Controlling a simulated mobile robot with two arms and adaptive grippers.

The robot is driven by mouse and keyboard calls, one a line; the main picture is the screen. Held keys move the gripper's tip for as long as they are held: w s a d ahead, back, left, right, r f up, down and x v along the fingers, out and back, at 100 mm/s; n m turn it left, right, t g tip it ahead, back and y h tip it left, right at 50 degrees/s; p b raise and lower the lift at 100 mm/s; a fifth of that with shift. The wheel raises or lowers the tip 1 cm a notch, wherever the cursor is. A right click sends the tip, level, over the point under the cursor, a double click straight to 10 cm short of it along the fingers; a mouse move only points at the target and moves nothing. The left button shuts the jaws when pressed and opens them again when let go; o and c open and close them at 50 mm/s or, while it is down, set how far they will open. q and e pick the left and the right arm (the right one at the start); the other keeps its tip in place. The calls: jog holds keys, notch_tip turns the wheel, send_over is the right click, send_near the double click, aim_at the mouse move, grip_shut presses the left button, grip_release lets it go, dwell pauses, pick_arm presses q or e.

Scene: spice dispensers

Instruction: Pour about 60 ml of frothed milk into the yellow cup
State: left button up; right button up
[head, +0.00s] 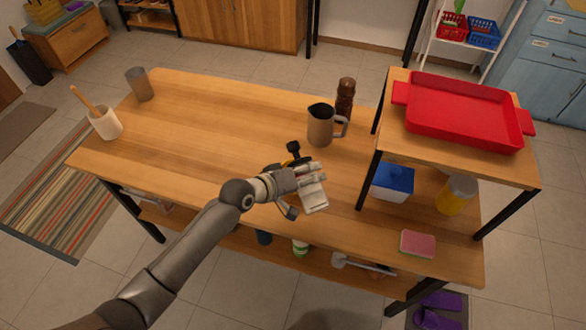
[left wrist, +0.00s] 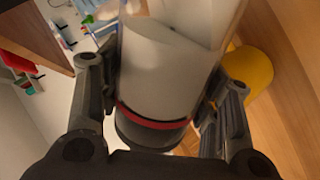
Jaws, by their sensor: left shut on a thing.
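My left gripper (head: 306,182) is over the front middle of the wooden table in the head view. It is shut on a clear container (left wrist: 165,65) with white contents, a red band and a dark end, which lies between the two fingers in the left wrist view. Part of this container (head: 313,198) shows pale beside the gripper in the head view. The yellow cup (left wrist: 250,70) is just right of the gripper in the left wrist view, partly hidden by a finger. In the head view only a small yellow patch (head: 287,161) shows behind the gripper. My right gripper is not in view.
A metal pitcher (head: 321,126) and a brown grinder (head: 346,95) stand behind the gripper. A raised shelf (head: 460,160) with a red tray (head: 465,110) is at right. A sponge (head: 418,244) lies front right. The table's left half is mostly clear.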

pick_arm(q)
jog(key=shift+w+a+r+n+g, duration=0.15)
jog(key=shift+r+n+g, duration=0.25)
jog(key=shift+g, duration=0.2)
dwell(2.8)
